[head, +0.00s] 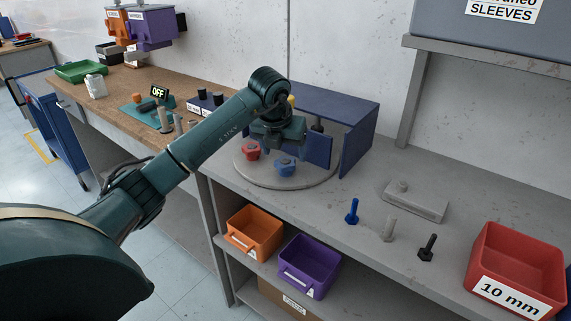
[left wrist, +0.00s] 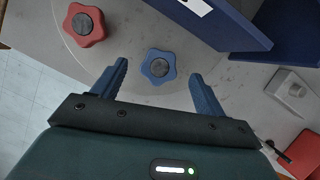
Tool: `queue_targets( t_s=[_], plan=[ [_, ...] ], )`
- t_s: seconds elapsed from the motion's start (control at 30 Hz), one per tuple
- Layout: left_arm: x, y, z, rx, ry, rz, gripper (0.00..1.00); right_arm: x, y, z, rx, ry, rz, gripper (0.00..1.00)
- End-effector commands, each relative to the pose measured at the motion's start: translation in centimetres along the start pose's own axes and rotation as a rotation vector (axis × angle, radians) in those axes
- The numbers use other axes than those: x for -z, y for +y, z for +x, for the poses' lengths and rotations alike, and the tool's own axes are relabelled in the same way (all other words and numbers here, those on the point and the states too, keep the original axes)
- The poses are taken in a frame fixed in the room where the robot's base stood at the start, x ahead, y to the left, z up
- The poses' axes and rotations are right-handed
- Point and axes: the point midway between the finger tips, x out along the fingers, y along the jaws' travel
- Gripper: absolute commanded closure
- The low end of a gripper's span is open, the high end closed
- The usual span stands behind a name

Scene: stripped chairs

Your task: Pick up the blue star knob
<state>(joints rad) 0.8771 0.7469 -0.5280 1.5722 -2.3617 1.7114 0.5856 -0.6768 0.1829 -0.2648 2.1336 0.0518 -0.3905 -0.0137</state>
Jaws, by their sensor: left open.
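The blue star knob (head: 286,167) lies on a round grey turntable (head: 242,172) on the grey bench. In the left wrist view the blue star knob (left wrist: 158,66) shows a dark round centre and sits between and a little beyond my open fingertips. My left gripper (left wrist: 158,78) is open and empty, with one blue finger on each side of the knob's line. In the head view my left gripper (head: 292,150) is above the turntable, and its fingers are partly hard to make out. My right gripper is not in view.
A red star knob (head: 251,150) lies left of the blue one; it also shows in the left wrist view (left wrist: 84,25). A blue box-like cover (head: 355,140) stands behind and right. Bolts, including a blue one (head: 352,211), stand right, near a red bin (head: 518,268).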

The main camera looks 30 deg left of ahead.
Motion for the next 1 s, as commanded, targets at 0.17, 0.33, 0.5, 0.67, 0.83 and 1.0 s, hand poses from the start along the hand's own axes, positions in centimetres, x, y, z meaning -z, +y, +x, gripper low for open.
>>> queue_targets(
  t_s=[0.17,0.33,0.5,0.67,0.83,1.0],
  plan=[
    [1.0,0.0,2.7,0.001,0.007,-0.001,0.27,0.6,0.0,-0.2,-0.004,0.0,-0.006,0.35],
    [0.9,-0.1,4.4,0.001,0.003,-0.001,0.27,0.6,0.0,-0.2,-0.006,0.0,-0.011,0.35],
    [0.8,0.0,4.6,0.001,0.001,0.0,0.27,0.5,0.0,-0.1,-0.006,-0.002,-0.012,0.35],
    [0.8,0.0,4.5,0.001,0.001,0.0,0.35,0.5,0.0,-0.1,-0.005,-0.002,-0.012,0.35],
    [0.8,0.0,4.5,0.001,0.001,0.0,0.49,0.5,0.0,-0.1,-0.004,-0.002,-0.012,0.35],
    [0.8,0.0,4.5,0.001,0.001,0.0,0.63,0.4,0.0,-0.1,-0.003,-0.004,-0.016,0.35]
  ],
)
